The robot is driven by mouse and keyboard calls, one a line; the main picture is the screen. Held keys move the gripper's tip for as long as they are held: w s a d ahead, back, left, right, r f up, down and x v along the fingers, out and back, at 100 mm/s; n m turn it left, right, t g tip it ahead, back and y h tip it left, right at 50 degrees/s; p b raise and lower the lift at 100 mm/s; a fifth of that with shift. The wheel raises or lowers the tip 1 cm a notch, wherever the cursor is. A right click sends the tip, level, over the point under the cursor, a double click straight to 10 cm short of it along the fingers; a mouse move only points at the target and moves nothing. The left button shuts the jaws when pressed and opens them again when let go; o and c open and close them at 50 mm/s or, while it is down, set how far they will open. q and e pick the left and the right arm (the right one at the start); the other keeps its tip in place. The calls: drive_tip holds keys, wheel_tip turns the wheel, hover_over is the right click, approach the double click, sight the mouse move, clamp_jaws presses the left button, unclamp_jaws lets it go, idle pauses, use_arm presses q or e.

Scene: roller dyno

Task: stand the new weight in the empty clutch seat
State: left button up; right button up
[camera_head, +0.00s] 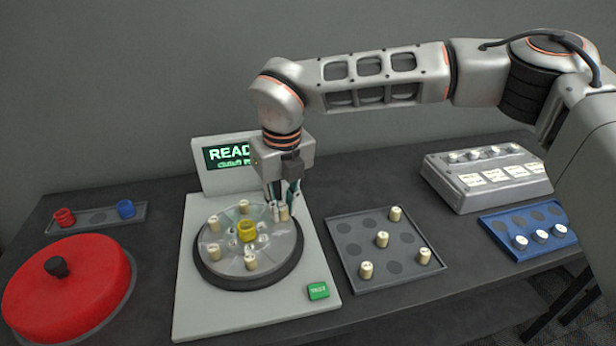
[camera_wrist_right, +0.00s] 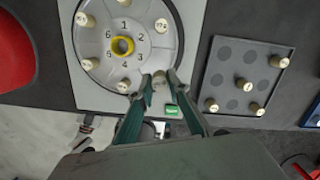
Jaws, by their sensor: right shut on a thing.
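My right gripper (camera_head: 281,205) is shut on a small cream cylindrical weight (camera_head: 284,213), held upright at the right side of the round clutch plate (camera_head: 232,265). In the wrist view the weight (camera_wrist_right: 159,80) sits between the fingertips of the gripper (camera_wrist_right: 160,77), outward of the number 3. It appears to be above the plate; the exact gap is unclear. Several similar weights stand around the plate, such as one at the front (camera_head: 250,262) and one at the lower left (camera_head: 213,252). A yellow ring (camera_head: 247,231) marks the hub. My left gripper is out of view.
A grey tray (camera_head: 345,286) with several weights lies to the right. A red round cover (camera_head: 95,285) sits left. A lit display (camera_head: 228,156) stands behind; a green button (camera_head: 318,291) is in front.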

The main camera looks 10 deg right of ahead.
drive_tip(key=shift+s+a+f, duration=0.2)
drive_tip(key=shift+a+f, duration=0.1)
drive_tip(key=shift+f, duration=0.1)
drive_tip(key=b, duration=0.3)
hover_over(282, 245)
wheel_tip(282, 245, down, 5)
drive_tip(key=shift+s+f, duration=0.15)
drive_tip(key=shift+f, duration=0.25)
drive_tip(key=shift+f+b, duration=0.2)
drive_tip(key=shift+b, duration=0.25)
drive_tip(key=shift+f+b, duration=0.35)
drive_tip(key=shift+f, duration=0.25)
drive_tip(key=o, duration=0.9)
drive_tip(key=shift+d, duration=0.1)
drive_tip(key=shift+c, duration=0.2)
drive_tip(key=o, duration=0.5)
